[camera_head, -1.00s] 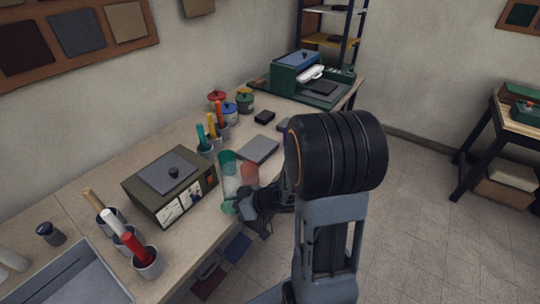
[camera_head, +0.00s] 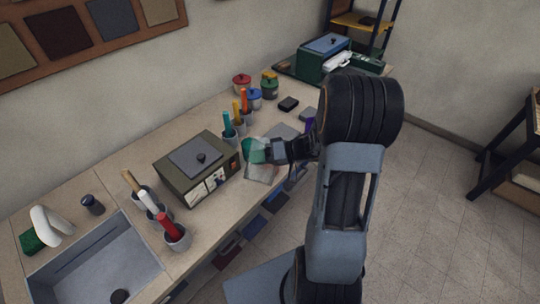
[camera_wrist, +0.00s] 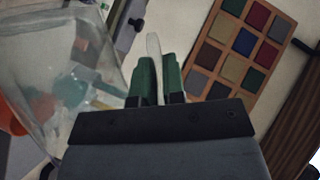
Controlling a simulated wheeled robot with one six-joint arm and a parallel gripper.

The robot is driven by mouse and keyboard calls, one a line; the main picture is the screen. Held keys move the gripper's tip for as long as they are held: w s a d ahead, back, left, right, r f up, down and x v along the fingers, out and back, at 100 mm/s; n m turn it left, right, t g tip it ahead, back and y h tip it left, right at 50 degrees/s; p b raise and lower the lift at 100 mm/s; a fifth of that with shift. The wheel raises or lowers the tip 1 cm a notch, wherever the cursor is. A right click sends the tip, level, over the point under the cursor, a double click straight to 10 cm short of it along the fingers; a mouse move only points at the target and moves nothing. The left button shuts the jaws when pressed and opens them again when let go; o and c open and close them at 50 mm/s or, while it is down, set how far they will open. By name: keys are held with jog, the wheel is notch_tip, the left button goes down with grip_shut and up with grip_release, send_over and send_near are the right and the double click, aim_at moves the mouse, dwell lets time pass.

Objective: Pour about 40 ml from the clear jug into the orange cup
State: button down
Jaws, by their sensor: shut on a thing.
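My gripper (camera_head: 268,150) is over the front edge of the bench. In the wrist view its green fingers (camera_wrist: 158,80) are shut on a pale, clear strip, which looks like the handle of the clear jug (camera_wrist: 45,50). The jug fills the left of that view, with green and orange showing through its wall. In the head view the jug (camera_head: 262,172) is a faint see-through shape below the fingers. An orange patch (camera_wrist: 12,118) at the wrist view's left edge looks like the orange cup; I cannot clearly make it out in the head view. The liquid level is unclear.
An olive box (camera_head: 195,170) with a grey lid stands left of my gripper. Pots with coloured sticks (camera_head: 232,130) stand behind it, and more pots (camera_head: 175,235) stand by the sink (camera_head: 95,265). A grey slab (camera_head: 285,133) lies behind the gripper.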

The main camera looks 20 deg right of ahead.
jog(key=shift+w+d+r, duration=0.2)
jog(key=shift+r, duration=0.35)
jog(key=shift+w+d+m, duration=0.1)
jog(key=shift+w+m, duration=0.05)
jog(key=shift+m, duration=0.15)
jog(key=shift+w+d+r+m+g+y, duration=0.2)
jog(key=shift+w+d+m+g+y, duration=0.1)
jog(key=shift+w+d+m+y, duration=0.15)
jog(key=shift+s, duration=0.1)
jog(key=shift+s+a, duration=0.25)
jog(key=shift+s, duration=0.2)
jog(key=shift+s+a, duration=0.35)
jog(key=shift+s+a+r, duration=0.1)
dwell(0.4)
jog(key=shift+r+m+y+p, duration=0.25)
jog(key=shift+m+p, duration=0.1)
jog(key=shift+p, duration=0.1)
dwell(0.7)
